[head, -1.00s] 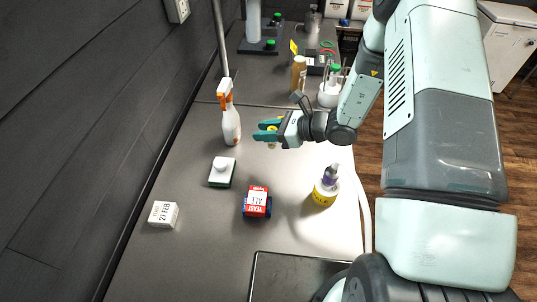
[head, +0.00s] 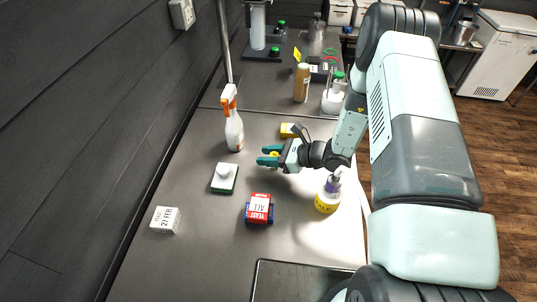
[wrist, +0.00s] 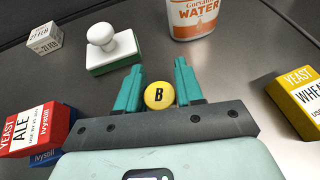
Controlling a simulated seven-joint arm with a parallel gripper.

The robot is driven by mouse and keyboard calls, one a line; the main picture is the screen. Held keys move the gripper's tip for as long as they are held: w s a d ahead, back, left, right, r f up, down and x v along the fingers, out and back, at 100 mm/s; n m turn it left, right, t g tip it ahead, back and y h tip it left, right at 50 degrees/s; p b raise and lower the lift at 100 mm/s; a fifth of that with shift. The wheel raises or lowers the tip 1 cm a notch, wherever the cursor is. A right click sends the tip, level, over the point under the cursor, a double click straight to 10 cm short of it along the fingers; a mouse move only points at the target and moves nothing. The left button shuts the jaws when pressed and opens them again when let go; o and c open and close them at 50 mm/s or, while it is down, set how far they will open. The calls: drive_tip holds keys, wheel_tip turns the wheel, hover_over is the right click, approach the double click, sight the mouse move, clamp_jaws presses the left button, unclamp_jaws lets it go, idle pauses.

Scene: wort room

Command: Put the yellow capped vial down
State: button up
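The yellow capped vial shows mostly as its round yellow cap (wrist: 160,96), marked B, between my gripper's two teal fingers in the wrist view. My gripper (wrist: 160,92) is shut on it, a finger against each side. In the head view my gripper (head: 270,156) is low over the middle of the grey bench, with a bit of the yellow cap (head: 274,154) showing between the fingers. The vial's body is hidden, so I cannot tell whether its base touches the bench.
A white-knobbed block with a green base (head: 224,178) and a spray bottle (head: 233,130) stand left. A red yeast box (head: 260,207) sits on a blue one, nearer. A yellow box (head: 288,130) lies behind my gripper, a yellow-labelled bottle (head: 328,194) right. Bench left of the fingers is clear.

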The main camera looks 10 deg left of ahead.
sight(275, 155)
drive_tip(key=o, duration=0.3)
drive_tip(key=shift+o, duration=0.2)
drive_tip(key=shift+r, duration=0.1)
drive_tip(key=v, duration=0.7)
drive_tip(key=shift+s+d+r, duration=0.1)
drive_tip(key=shift+d+r, duration=0.15)
drive_tip(key=s+r+n+g+h, duration=0.2)
drive_tip(key=s+r+n, duration=0.3)
drive_tip(key=r, duration=0.7)
drive_tip(key=s+r+n+g+h, duration=0.25)
drive_tip(key=r+n, duration=0.45)
drive_tip(key=r, duration=0.5)
drive_tip(key=s+d+r+n+t+h, duration=0.7)
drive_tip(key=s+d+r, duration=0.4)
drive_tip(key=s+r, duration=0.3)
drive_tip(key=shift+s+d+r+n+h, duration=0.15)
drive_tip(key=shift+s+d+n+h, duration=0.15)
drive_tip(key=shift+s+n+h, duration=0.55)
drive_tip(key=shift+w+t, duration=0.15)
drive_tip(key=shift+t, duration=0.1)
